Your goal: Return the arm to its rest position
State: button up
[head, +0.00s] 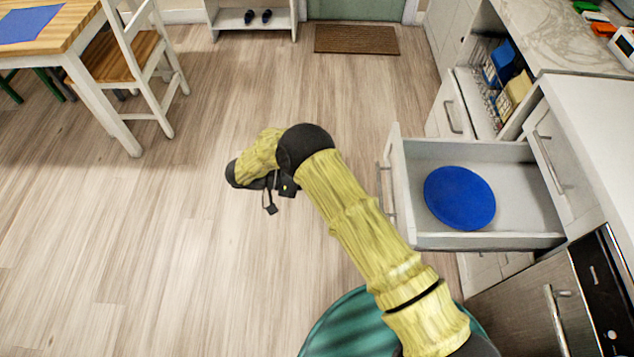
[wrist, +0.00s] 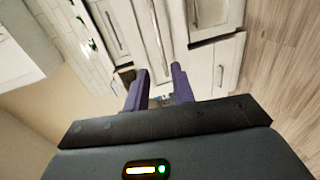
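My arm reaches out over the open floor in the head view, bent at a dark elbow joint. My gripper (head: 270,198) hangs at its far end, to the left of the open drawer and apart from it. In the wrist view my gripper (wrist: 161,88) shows two purple fingers spread apart with a gap between them. Nothing shows held between the fingers.
An open drawer (head: 480,241) at the right holds a blue round plate (head: 459,198). A counter (head: 585,50) runs along the right. A chair (head: 130,65) and a table (head: 60,35) stand at the upper left. The floor (head: 150,250) at left is clear.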

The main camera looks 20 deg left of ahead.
jog(key=shift+s+a+r, duration=0.1)
jog(key=shift+s+a, duration=0.05)
jog(key=shift+a, duration=0.2)
dwell(0.3)
